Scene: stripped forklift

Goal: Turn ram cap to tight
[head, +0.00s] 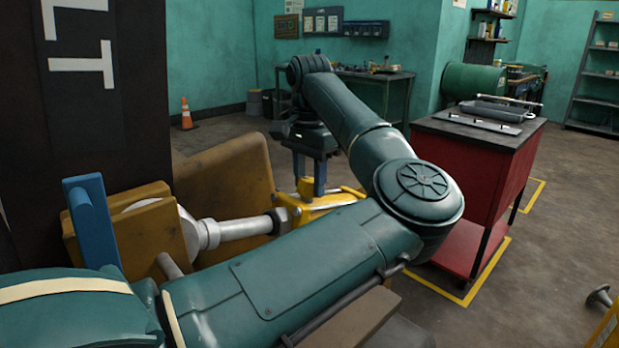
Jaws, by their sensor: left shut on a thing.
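A yellow piece (325,203) with arms, which looks like the ram cap, sits at the right end of a silver ram rod (240,229). A dark collar lies between them. My left gripper (310,186) comes down from above, its blue-grey fingers shut on the yellow piece. The contact is small and partly hidden, and my forearm covers the area below and in front. I cannot read from this view how tight the cap is. My right gripper is not in view.
A rusty brown bracket (225,185) and an upright blue bar (92,222) stand close on the left. A dark mast panel (100,130) rises behind. A red cart (470,190) with a tray on top stands right. Open floor lies between cart and shelves (598,75).

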